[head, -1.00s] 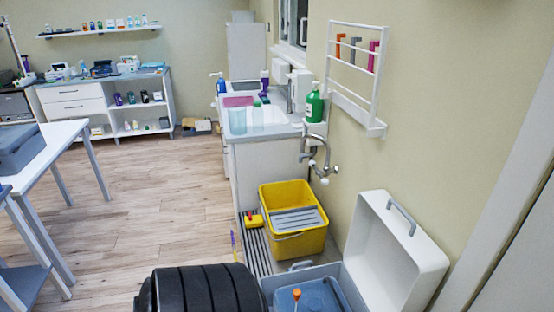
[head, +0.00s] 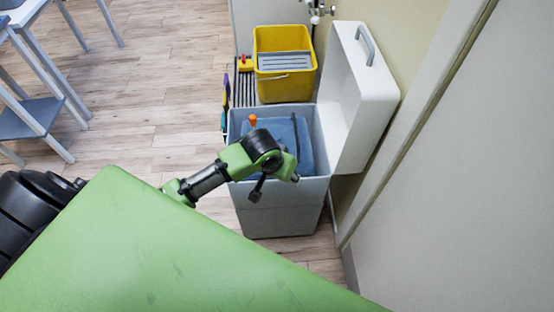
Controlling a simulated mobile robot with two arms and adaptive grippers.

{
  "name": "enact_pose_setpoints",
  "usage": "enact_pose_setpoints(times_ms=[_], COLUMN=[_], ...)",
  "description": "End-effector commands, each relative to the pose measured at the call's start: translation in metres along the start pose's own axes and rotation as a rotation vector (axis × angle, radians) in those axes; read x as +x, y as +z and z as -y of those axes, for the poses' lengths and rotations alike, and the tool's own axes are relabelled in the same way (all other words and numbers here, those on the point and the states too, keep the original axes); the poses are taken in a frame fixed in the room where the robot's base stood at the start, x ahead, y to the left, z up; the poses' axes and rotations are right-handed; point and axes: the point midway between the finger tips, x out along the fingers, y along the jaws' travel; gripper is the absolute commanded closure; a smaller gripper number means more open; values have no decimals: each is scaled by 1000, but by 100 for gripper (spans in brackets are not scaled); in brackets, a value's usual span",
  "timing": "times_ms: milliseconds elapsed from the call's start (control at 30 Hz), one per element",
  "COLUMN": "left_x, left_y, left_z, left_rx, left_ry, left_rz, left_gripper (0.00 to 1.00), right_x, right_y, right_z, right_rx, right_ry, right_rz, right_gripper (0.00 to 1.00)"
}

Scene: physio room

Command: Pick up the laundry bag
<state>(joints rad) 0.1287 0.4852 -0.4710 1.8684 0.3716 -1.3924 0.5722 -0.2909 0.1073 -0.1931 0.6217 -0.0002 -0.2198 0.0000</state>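The laundry bag (head: 280,125) appears to be the blue, soft-looking bundle inside an open grey bin (head: 290,212). An orange piece (head: 252,119) stands up at the bag's back left, and a dark strip runs along its right part. My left gripper (head: 277,187) hangs over the bin's near side, in front of the bag. Its dark fingers point down and look spread, with nothing visible between them. My green wrist hides part of the bag. I cannot tell whether the fingers touch the bag or the rim. My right gripper is not in view.
The bin's white lid (head: 362,95) stands open on the right, close to the wall. A white table (head: 25,12) is at the upper left. The wooden floor between is clear.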

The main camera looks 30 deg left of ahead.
Motion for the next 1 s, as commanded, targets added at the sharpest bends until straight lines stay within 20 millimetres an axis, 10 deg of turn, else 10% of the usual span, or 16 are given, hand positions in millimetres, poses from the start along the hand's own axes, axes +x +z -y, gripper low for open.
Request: enact_pose_setpoints(times_ms=[333, 600, 1000], left_x=[-64, -111, -60], left_y=[-98, -135, -136], left_z=[72, 129, 151], left_rx=[-234, -452, -485], left_ry=[-159, -263, -275], left_rz=[-28, -51, -51], left_gripper=[62, 62, 62], right_x=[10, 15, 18], right_y=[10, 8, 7], right_z=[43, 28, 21], right_rx=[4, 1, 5], right_ry=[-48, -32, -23], right_rz=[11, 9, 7], right_gripper=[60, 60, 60])
